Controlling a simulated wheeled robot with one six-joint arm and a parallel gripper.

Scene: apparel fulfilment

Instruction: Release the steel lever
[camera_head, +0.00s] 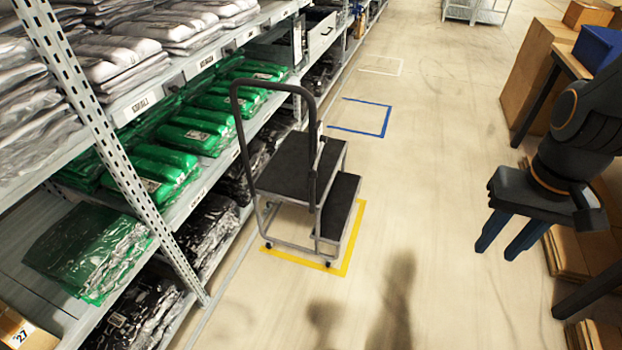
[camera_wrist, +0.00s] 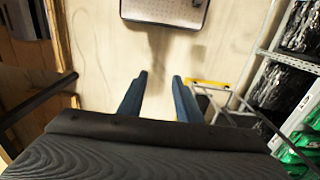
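A step cart (camera_head: 300,170) with dark treads and a tall dark hoop handle stands on the floor beside the shelving in the head view. Part of its grey frame shows at the right of the wrist view (camera_wrist: 228,108). I cannot clearly make out a steel lever; a small pale part shows by the handle post, too small to identify. My gripper (camera_head: 495,253) hangs at the right of the head view, well apart from the cart. Its two blue fingers are apart with nothing between them, as the wrist view also shows (camera_wrist: 160,77).
Shelving (camera_head: 110,150) with green, white and black bagged garments runs along the left. Yellow floor tape (camera_head: 350,240) borders the cart, and a blue taped outline (camera_head: 386,122) lies beyond. Cardboard boxes (camera_head: 540,75) and a blue bin (camera_head: 600,47) stand at right. The middle floor is clear.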

